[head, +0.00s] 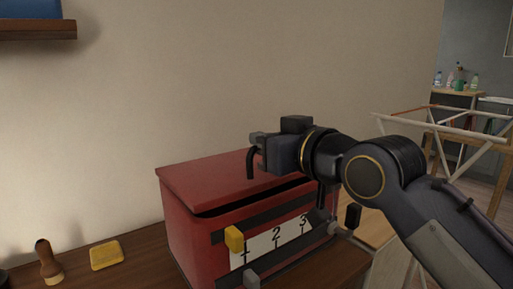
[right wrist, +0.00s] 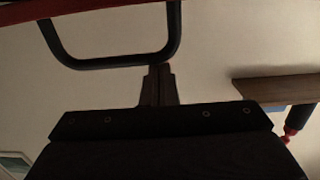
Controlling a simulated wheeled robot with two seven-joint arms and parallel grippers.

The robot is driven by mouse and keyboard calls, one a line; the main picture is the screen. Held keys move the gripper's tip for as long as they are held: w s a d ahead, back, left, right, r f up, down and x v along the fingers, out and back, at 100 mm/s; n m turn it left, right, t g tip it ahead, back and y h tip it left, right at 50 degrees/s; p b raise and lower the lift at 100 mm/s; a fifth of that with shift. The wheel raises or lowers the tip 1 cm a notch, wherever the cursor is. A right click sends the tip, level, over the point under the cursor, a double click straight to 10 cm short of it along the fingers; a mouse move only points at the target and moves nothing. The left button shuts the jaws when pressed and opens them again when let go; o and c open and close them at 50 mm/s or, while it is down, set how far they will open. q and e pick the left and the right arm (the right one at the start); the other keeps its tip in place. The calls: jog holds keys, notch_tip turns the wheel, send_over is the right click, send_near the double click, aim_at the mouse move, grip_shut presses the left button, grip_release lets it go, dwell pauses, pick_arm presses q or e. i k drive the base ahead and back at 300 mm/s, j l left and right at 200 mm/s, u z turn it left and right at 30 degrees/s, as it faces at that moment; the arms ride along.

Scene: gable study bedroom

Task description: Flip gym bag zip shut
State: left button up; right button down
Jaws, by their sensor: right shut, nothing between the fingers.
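The gym bag appears as a red box-like body (head: 190,225) with a red top (head: 205,175) and a dark gap under the top's front edge. A yellow tab (head: 234,239) sits at the left end of a white strip (head: 262,252) marked 1, 2, 3, by the 1. A black handle (head: 250,164) rises from the top, partly hidden by my right gripper; its loop also shows in the right wrist view (right wrist: 115,62). My right gripper (head: 257,139) is shut and empty, above the top; its fingertips (right wrist: 158,70) are close to the loop, contact unclear. My left gripper is not in view.
A shelf (head: 35,30) hangs at upper left. A pale frame rack (head: 440,125) stands at right. The wall is close behind the bag.

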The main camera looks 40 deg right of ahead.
aim_at(234, 238)
jog(key=k+j, duration=0.15)
jog(key=k, duration=0.7)
